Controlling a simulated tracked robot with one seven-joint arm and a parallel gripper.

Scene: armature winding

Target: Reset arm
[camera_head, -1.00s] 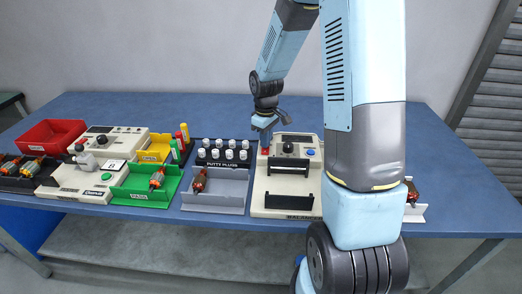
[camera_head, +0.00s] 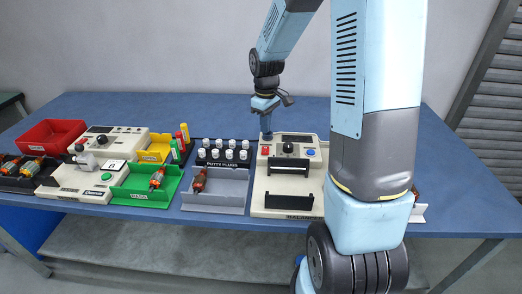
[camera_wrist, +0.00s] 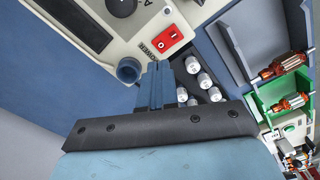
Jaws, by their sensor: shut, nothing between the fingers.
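My gripper (camera_head: 266,132) is shut and empty. It hangs just above the back left part of the cream balancing machine (camera_head: 260,196), apart from it, near the red switch (camera_head: 265,150). In the wrist view the closed fingers (camera_wrist: 156,80) point toward the red power switch (camera_wrist: 172,38), with a clear gap to it. My arm's large link covers the right side of the machine and the bench in the head view.
White putty plugs (camera_head: 222,154) stand in a rack left of the machine. A grey tray (camera_head: 215,203) and a green tray (camera_head: 132,189) each hold an armature. A red bin (camera_head: 50,134) sits at far left. The blue bench (camera_head: 330,106) is clear behind the machine.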

